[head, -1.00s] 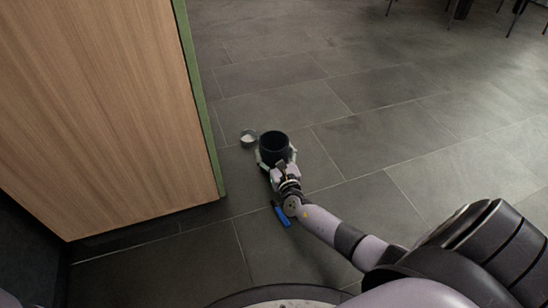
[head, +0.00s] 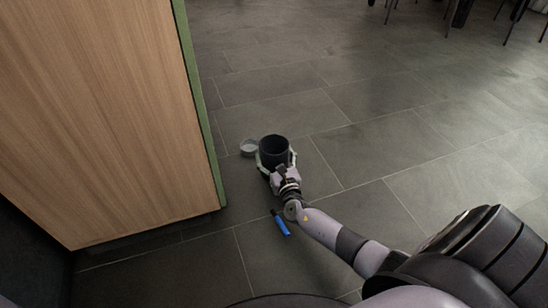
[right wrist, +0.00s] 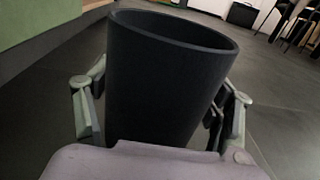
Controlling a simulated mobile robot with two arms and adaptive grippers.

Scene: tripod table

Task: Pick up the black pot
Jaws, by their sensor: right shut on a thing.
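The black pot (head: 274,147) is a dark, open-topped round vessel near the middle of the head view, over the grey tiled floor. My right gripper (head: 272,164) has its fingers around the two sides of the pot and is shut on it. In the right wrist view the pot (right wrist: 163,85) fills the middle, slightly tilted in the picture, with a gripper finger on each side (right wrist: 160,112). The pot's underside is hidden, so I cannot tell how far it is from the floor. My left gripper does not show.
A small grey round dish (head: 248,147) is just left of the pot. A blue object (head: 280,223) lies on the floor below the gripper. A wooden cabinet (head: 95,120) with a green edge fills the left. Chair legs show at top right. The floor to the right is clear.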

